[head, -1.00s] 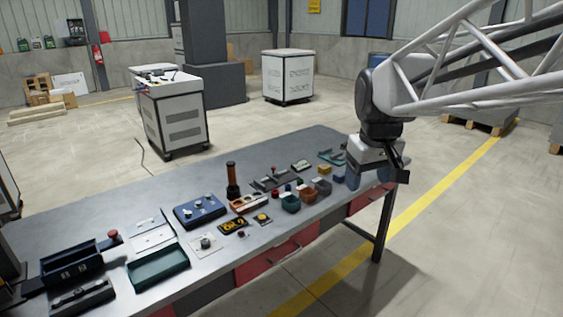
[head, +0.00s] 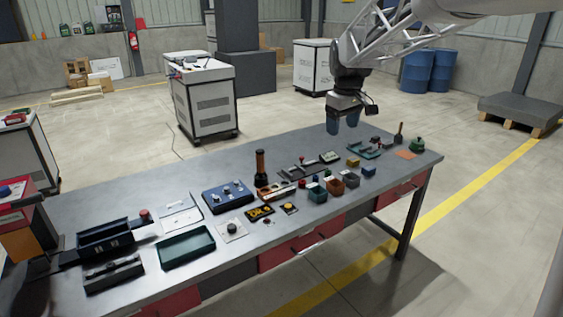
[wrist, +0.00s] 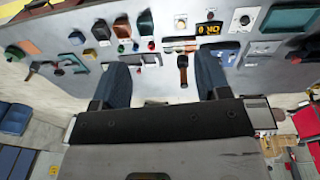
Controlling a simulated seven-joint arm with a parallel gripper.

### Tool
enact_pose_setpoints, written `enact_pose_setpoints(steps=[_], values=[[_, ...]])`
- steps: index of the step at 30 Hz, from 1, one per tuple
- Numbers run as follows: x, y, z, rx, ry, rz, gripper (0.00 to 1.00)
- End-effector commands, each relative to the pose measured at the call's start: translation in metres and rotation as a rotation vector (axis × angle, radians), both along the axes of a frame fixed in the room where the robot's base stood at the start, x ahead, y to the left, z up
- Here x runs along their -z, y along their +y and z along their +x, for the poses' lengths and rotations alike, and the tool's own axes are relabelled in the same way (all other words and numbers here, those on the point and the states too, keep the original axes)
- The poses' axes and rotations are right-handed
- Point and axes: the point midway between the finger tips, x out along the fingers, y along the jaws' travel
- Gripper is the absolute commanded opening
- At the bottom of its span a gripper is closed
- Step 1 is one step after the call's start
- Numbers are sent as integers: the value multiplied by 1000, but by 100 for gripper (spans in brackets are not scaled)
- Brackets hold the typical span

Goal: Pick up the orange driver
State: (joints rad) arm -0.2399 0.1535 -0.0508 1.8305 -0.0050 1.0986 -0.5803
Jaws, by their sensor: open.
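An upright tool with an orange-brown shaft and a black lower part (head: 260,166), which looks like the orange driver, stands on the bench behind an orange holder. It also shows in the wrist view (wrist: 182,64), lying between the lines of my two fingers, closer to the right finger. My gripper (head: 342,122) hangs above the back edge of the bench, to the right of the driver and apart from it. Its blue fingers are spread and empty in the wrist view (wrist: 163,62).
The orange holder (head: 278,193), a blue control box (head: 228,196) and a yellow-marked display (head: 260,213) stand close around the tool. Small coloured bins (head: 336,187) sit to its right. A green tray (head: 187,248) lies at left front. The bench behind the tool is largely clear.

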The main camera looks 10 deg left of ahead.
Motion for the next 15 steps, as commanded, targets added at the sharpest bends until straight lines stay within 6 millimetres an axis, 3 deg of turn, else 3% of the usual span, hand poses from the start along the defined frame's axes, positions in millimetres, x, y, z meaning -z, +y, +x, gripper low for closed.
enact_pose_setpoints(steps=[15], values=[[34, 84, 101, -218, 31, -22, 69]])
